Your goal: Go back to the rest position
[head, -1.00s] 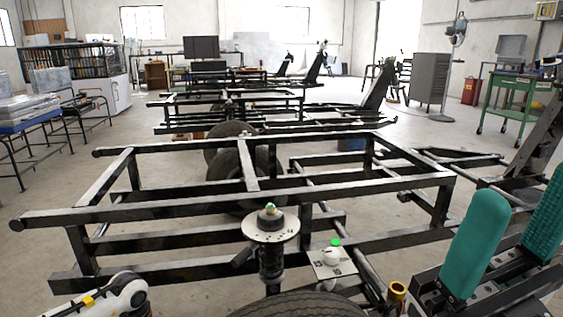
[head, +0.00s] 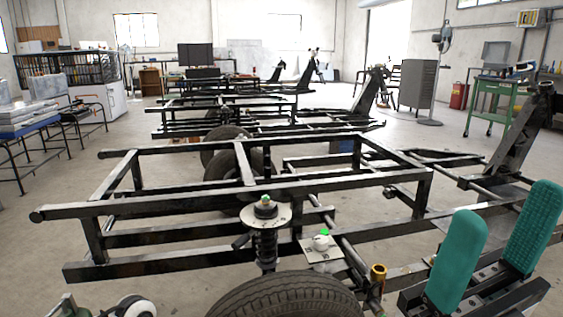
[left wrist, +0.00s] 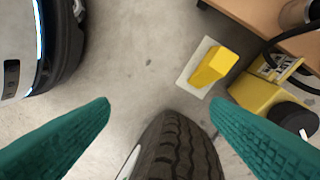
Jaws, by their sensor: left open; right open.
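My right gripper (head: 492,246) shows at the lower right of the head view, with two teal textured fingers spread apart and nothing between them. My left gripper shows in the left wrist view (left wrist: 158,112), its teal fingers wide apart and empty. A black tyre (left wrist: 178,150) lies below and between those fingers in that view; I cannot tell how far below. In the head view, only part of my left arm shows at the bottom left edge. The spring suspension strut (head: 266,235) stands upright behind the tyre (head: 285,297), with a round metal plate on top.
A black tubular frame (head: 180,205) fills the middle of the head view. A small plate with a white ball-like part (head: 320,242) and a brass cylinder (head: 378,272) sit right of the strut. A yellow object (left wrist: 212,66) lies on the floor in the left wrist view.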

